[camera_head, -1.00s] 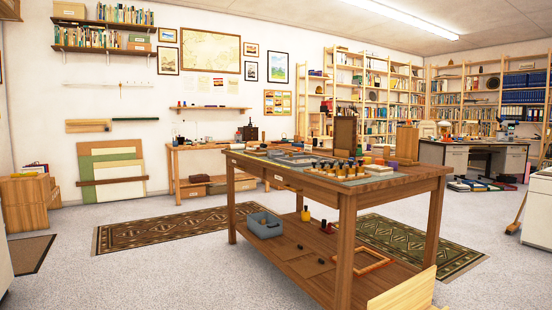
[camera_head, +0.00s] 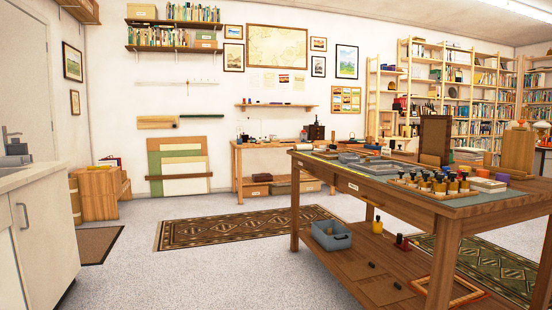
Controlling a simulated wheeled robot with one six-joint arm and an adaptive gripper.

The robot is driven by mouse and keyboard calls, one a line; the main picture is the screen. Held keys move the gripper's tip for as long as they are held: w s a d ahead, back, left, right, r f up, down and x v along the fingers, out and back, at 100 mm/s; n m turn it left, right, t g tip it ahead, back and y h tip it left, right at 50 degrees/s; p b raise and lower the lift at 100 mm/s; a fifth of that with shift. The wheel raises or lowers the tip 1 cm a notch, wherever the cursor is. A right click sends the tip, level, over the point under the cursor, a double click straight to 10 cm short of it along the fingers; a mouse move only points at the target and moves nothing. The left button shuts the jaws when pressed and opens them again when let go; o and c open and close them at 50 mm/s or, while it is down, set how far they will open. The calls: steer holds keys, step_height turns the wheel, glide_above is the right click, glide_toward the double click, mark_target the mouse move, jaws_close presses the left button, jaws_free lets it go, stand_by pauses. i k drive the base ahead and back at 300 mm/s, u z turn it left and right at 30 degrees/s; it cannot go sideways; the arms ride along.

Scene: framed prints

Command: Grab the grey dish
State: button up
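No single thing stands out clearly as the grey dish. Several flat grey pieces (camera_head: 378,163) lie on the top of the large wooden worktable (camera_head: 330,176), but they are too small to tell whether one is a dish. A grey-blue open bin (camera_head: 331,235) with a dark handle stands on the table's lower shelf at its left end. My gripper is not in view.
A pale counter with a sink (camera_head: 30,215) stands close at left. A patterned rug (camera_head: 235,228) lies on open floor between it and the worktable. Dark-capped bottles (camera_head: 439,185) crowd the tabletop's near side. A wooden side table (camera_head: 262,146) stands by the back wall.

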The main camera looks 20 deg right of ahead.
mark_target(344, 158)
steer(key=u, duration=0.25)
steer(key=i, duration=1.75)
steer(key=z, duration=1.05)
steer(key=i, duration=1.1)
steer(key=z, duration=0.95)
